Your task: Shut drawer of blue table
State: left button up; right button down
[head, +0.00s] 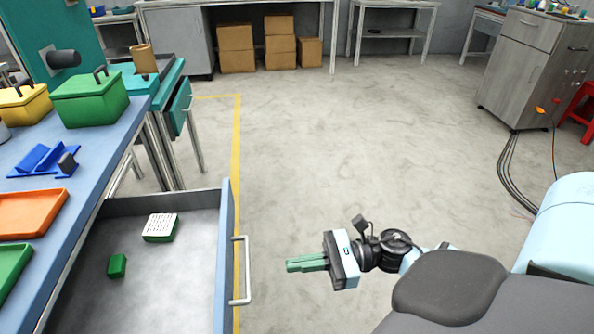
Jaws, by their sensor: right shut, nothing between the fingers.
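The blue table (75,166) stands at the left, and its drawer (226,245) is pulled far out to the right. The drawer has a white bar handle (247,272) on its front. Inside the drawer lie a green box with a white dotted top (160,228) and a small green block (117,266). My right gripper (290,265) is shut and empty. Its green fingers point left towards the handle, with a gap between them and it. My left gripper is not in view.
On the blue table are a green lidded box (90,100), a yellow box (24,104), a blue holder (40,160) and an orange tray (30,213). A teal drawer (180,107) stands open behind. Floor right of the drawer is clear. A grey cabinet (530,70) stands far right.

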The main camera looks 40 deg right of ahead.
aim_at(228, 273)
jog(key=p+x, duration=0.1)
jog(key=x, duration=1)
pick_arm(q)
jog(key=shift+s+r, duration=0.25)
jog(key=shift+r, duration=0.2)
pick_arm(e)
jog(key=shift+w, duration=0.1)
jog(key=b+x, duration=0.2)
jog(key=x, duration=1.2)
jog(key=shift+w+a, duration=0.15)
jog(key=shift+a, duration=0.1)
jog(key=b+x, duration=0.2)
jog(key=x, duration=0.9)
jog(key=shift+w+a+f+b, duration=0.1)
jog(key=shift+w+a+b, duration=0.15)
jog(key=shift+b, duration=0.1)
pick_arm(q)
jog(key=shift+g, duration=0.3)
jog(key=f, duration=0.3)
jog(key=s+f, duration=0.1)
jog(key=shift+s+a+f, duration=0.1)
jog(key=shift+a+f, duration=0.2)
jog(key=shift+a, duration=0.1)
pick_arm(e)
jog(key=shift+r, duration=0.2)
jog(key=shift+a+r, duration=0.1)
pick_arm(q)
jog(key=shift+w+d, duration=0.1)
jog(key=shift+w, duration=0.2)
